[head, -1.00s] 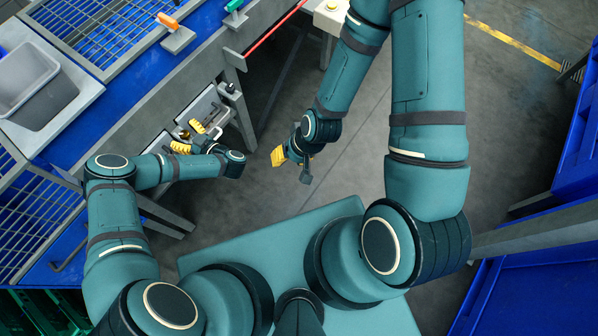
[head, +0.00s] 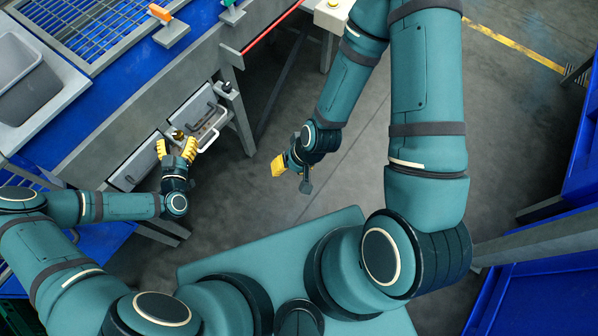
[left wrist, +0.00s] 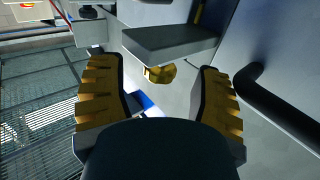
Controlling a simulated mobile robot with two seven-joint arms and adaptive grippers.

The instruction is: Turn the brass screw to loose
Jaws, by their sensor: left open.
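The brass screw (left wrist: 160,73) shows as a round gold knob below a grey ledge in the left wrist view. It lies beyond and between the two fingers there. In the head view a small brass piece, probably the same screw (head: 178,134), sits at the front of the grey machine. My left gripper (head: 176,149) is open, its yellow-padded fingers spread toward the screw and not closed on it. My right gripper (head: 291,172) hangs over open floor, away from the machine; its finger opening is unclear.
Grey panels with a light handle (head: 213,134) flank the screw on the machine front. A dark bar (left wrist: 272,100) runs near the right finger in the left wrist view. A grey bin (head: 25,85) stands on the blue bench. The floor between my arms is clear.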

